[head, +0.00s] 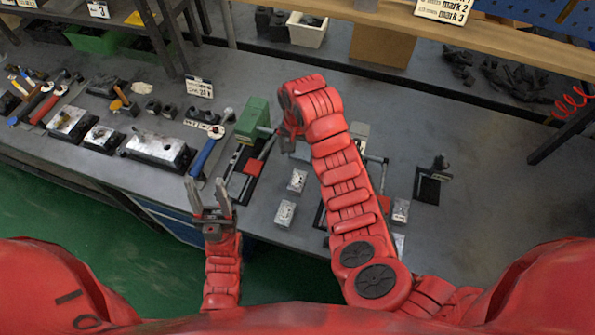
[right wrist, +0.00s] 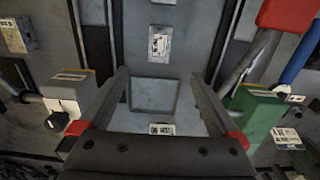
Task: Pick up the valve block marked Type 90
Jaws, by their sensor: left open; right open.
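Small grey valve blocks with white labels lie on the grey bench. Two sit near the middle in the head view, one block (head: 297,181) behind another (head: 285,213). A third block (head: 400,211) is right of my right arm. The label markings are too small to read. In the right wrist view, my right gripper (right wrist: 160,74) is open and empty, with a labelled block (right wrist: 160,43) beyond its fingertips, between their lines. Another block (right wrist: 17,35) is at the far left. In the head view, my right arm largely hides that gripper. My left gripper (head: 207,182) is open and empty at the bench's front edge.
A green device (head: 253,119) stands left of my right gripper; a grey device with a black knob (right wrist: 68,104) shows in the right wrist view. A black stand (head: 432,180) is at right. Tools and a large metal block (head: 157,149) fill the left bench.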

